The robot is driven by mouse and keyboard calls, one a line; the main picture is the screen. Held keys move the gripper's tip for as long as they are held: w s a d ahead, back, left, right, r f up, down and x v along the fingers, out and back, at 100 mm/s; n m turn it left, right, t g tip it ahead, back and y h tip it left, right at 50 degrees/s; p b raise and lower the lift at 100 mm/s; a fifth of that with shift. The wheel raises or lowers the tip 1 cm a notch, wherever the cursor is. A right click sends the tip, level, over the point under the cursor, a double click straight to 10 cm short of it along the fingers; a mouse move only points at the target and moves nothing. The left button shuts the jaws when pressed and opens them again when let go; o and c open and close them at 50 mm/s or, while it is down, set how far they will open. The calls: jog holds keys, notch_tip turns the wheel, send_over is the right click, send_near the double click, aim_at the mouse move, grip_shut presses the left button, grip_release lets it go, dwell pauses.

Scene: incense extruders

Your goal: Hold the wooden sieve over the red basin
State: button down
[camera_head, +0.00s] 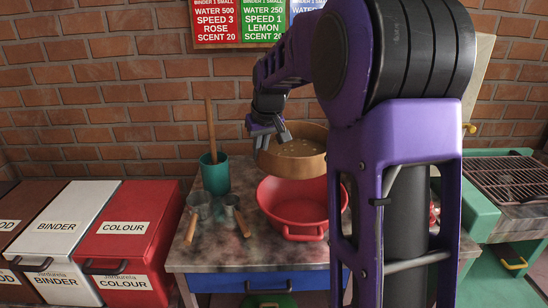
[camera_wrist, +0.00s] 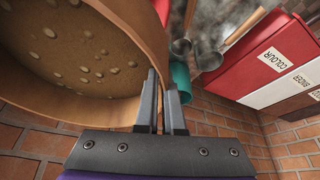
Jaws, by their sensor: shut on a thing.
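The wooden sieve (camera_head: 296,152) is round with a tan rim, and several pale lumps lie on its brown inside. My gripper (camera_head: 263,142) is shut on the left part of its rim and holds it in the air. In the wrist view the sieve (camera_wrist: 75,65) fills the upper left, its rim between the fingers of my gripper (camera_wrist: 160,90). The red basin (camera_head: 292,212) stands on the table below the sieve, with a gap between them. The sieve hides the basin's back part, and my arm partly covers the right side of both.
A teal pot (camera_head: 215,178) with a wooden stick stands left of the basin. Two metal scoops (camera_head: 236,214) with wooden handles lie in front of it on the table (camera_head: 215,255). The red COLOUR bin (camera_head: 124,232) is at the left, a grill (camera_head: 508,178) at the right.

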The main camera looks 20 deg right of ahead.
jog(key=shift+s+d+f, duration=0.2)
jog(key=shift+d+f, duration=0.9)
jog(key=shift+d, duration=0.1)
notch_tip(320, 180, down, 6)
jog(key=b, duration=0.4)
jog(key=shift+a, duration=0.1)
